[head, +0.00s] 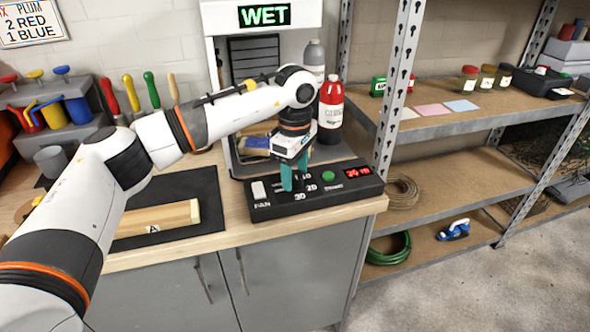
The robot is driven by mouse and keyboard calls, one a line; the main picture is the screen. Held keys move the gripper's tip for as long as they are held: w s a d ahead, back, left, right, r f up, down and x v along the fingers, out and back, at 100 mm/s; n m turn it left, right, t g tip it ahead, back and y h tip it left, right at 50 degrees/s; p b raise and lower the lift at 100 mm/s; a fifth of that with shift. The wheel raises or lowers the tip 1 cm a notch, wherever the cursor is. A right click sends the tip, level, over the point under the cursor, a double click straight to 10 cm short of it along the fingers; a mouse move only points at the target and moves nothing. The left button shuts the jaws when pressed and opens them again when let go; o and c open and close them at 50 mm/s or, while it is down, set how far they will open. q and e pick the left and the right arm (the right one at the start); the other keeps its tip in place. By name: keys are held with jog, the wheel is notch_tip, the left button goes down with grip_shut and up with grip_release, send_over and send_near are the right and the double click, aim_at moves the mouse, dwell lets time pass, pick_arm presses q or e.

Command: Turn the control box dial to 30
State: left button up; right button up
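The black control box (345,189) sits at the front right of the wooden workbench. My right gripper is out of view.
Behind the box stands a grey cabinet with a green WET sign (264,16). A red bottle (331,103) stands close by the gripper. A wooden block (158,218) lies on a dark mat to the left. A metal shelf post (398,90) rises at the right.

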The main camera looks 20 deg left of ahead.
aim_at(295, 174)
pick_arm(q)
jog(key=shift+r, duration=0.1)
notch_tip(295, 174, up, 12)
jog(key=shift+b, duration=0.3)
